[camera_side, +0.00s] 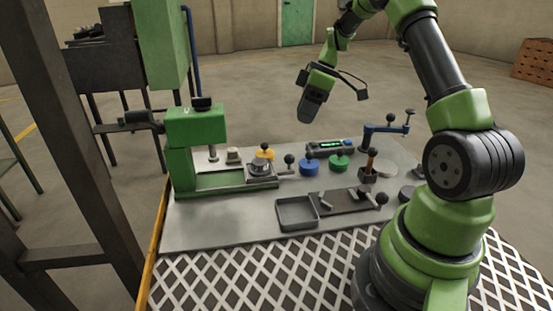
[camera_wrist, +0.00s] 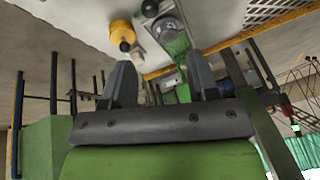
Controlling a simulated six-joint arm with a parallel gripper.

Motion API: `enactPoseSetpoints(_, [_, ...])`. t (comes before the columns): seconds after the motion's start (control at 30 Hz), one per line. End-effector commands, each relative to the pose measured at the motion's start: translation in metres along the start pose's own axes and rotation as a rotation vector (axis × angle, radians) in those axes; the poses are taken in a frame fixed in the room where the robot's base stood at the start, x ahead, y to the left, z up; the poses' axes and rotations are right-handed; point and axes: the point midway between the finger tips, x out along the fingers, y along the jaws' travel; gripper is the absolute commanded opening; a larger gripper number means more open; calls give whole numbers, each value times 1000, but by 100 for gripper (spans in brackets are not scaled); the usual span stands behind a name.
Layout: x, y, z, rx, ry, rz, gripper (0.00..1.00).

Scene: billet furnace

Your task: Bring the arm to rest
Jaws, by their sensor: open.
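My gripper (camera_side: 312,103) hangs in the air above the back of the metal worktable (camera_side: 222,233) in the side view, apart from everything on it. In the wrist view the two dark fingers of my gripper (camera_wrist: 160,85) stand well apart, with no object held between them. The yellow knobbed piece (camera_wrist: 122,33) and a round metal part (camera_wrist: 166,30) show beyond the fingers. My arm is raised and bent over from the right side.
A green press (camera_side: 195,150) stands at the table's left. Blue (camera_side: 309,167) and green (camera_side: 338,162) knobbed pieces, a blue crank stand (camera_side: 385,130), a shallow tray (camera_side: 297,214) and a small display box (camera_side: 330,146) occupy the table. The air around my gripper is clear.

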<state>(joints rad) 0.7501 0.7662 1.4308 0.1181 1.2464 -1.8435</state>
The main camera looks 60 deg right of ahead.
Motion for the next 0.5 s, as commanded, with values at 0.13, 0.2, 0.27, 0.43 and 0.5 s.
enactPoseSetpoints(0.13, [-34, -50, -39, 93, -11, 70, 54])
enactPoseSetpoints(0.2, [-48, -79, -53, 153, -6, 107, 54])
enactPoseSetpoints(0.27, [-60, -104, -61, 205, 8, 137, 54])
enactPoseSetpoints(0.43, [-84, -176, -68, 354, 78, 206, 54])
enactPoseSetpoints(0.5, [-91, -204, -64, 417, 120, 224, 54])
